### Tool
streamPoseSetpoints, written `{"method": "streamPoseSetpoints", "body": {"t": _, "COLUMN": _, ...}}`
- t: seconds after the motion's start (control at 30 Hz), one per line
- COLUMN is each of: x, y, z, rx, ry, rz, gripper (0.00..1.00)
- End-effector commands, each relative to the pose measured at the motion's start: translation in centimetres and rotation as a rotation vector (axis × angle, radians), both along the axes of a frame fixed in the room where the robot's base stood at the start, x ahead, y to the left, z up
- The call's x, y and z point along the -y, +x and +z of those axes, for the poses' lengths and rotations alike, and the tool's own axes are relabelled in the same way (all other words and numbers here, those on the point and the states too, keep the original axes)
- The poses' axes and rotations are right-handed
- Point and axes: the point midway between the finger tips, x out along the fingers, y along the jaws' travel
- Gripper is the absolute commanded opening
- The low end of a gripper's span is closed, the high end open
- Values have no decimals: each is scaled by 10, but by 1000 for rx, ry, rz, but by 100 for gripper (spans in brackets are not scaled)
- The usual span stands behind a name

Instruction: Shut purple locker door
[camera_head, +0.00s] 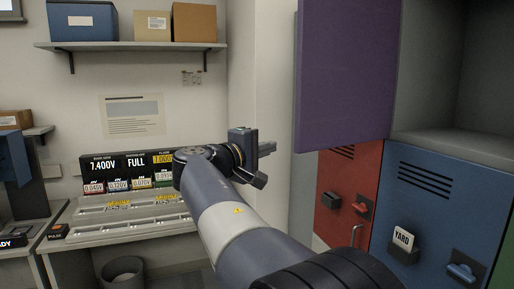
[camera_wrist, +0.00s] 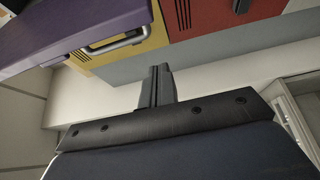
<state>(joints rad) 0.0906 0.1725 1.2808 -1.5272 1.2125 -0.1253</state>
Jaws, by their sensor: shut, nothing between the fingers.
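The purple locker door (camera_head: 343,75) stands open at the upper right of the head view, swung out to the left of an open grey compartment (camera_head: 455,85). Its purple surface also shows at the upper left of the wrist view (camera_wrist: 70,32). My gripper (camera_head: 268,149) is shut and empty, left of the door's lower left corner in the head view, with a visible gap between them. In the wrist view the closed fingers (camera_wrist: 157,72) point toward the lockers and touch nothing visible. The door's top edge is out of frame.
A yellow locker (camera_wrist: 115,45) with a silver handle shows in the wrist view. At left stand a charging bench (camera_head: 130,220) and wall shelf (camera_head: 130,45).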

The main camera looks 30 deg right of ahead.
Motion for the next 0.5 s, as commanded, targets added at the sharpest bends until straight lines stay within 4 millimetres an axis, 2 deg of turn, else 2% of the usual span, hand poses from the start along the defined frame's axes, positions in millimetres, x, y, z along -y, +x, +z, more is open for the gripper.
{"method": "streamPoseSetpoints", "body": {"t": 0.1, "x": 27, "y": 6, "z": 3, "rx": -2, "ry": 0, "rz": -5, "gripper": 0}}
{"method": "streamPoseSetpoints", "body": {"t": 0.2, "x": 42, "y": 7, "z": 3, "rx": 0, "ry": 0, "rz": -4, "gripper": 0}}
{"method": "streamPoseSetpoints", "body": {"t": 0.3, "x": 37, "y": -9, "z": 3, "rx": 1, "ry": -1, "rz": 0, "gripper": 0}}
{"method": "streamPoseSetpoints", "body": {"t": 0.5, "x": 36, "y": -25, "z": 1, "rx": 0, "ry": 0, "rz": 1, "gripper": 0}}
